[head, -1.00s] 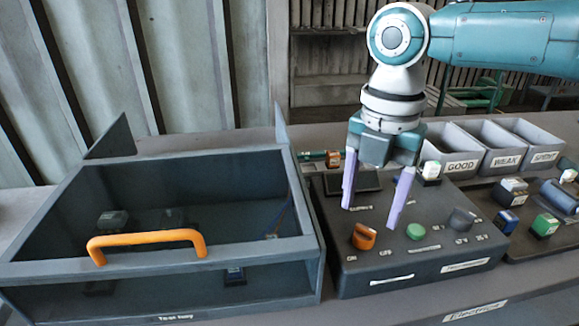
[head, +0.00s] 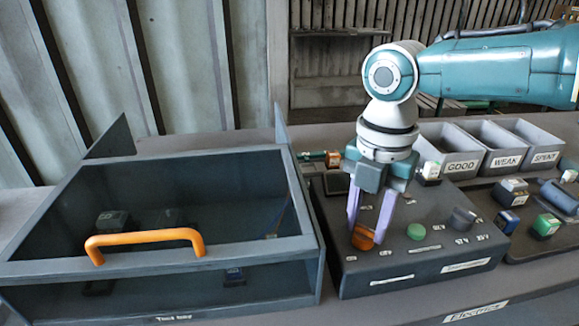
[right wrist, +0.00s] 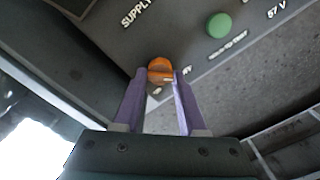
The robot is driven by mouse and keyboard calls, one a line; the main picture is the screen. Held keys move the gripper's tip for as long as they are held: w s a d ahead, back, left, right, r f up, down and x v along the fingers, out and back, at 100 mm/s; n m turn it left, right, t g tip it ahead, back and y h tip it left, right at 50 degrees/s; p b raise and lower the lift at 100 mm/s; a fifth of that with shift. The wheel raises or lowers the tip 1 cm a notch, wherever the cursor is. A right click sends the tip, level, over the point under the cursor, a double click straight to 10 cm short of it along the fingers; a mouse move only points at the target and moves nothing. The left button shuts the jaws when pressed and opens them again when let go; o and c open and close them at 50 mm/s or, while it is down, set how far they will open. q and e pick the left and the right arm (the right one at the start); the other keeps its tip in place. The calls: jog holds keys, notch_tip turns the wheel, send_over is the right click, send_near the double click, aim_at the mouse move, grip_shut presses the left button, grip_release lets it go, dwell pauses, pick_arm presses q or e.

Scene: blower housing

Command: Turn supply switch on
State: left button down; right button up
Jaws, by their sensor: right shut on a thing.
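The orange supply switch knob (head: 362,238) is on the left part of the dark control box (head: 420,262). My right gripper (head: 364,232) points down with its two purple fingers on either side of the knob, shut on it. In the right wrist view the orange knob (right wrist: 160,70) sits between the fingertips of the right gripper (right wrist: 160,78), near part of a "SUPPLY" label. The fingers partly hide the knob, and I cannot read its setting. My left gripper is not in view.
A green button (head: 416,231) and a dark knob (head: 462,219) are on the same box. A glass-fronted test bay (head: 255,258) with an orange handle (head: 145,240) stands at left. Grey bins (head: 460,165) stand behind right; small parts (head: 545,226) lie at right.

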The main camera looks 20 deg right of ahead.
grip_shut()
jog(key=m+p, duration=0.1)
jog(key=m, duration=0.2)
jog(key=shift+r, duration=0.1)
jog(key=m+p, duration=0.1)
jog(key=m, duration=0.3)
jog(key=shift+m+p, duration=0.3)
jog(key=shift+p, duration=0.1)
jog(key=m+p, duration=0.1)
jog(key=m, duration=0.4)
jog(key=shift+p, duration=0.3)
jog(key=m+p, duration=0.1)
jog(key=m, duration=0.4)
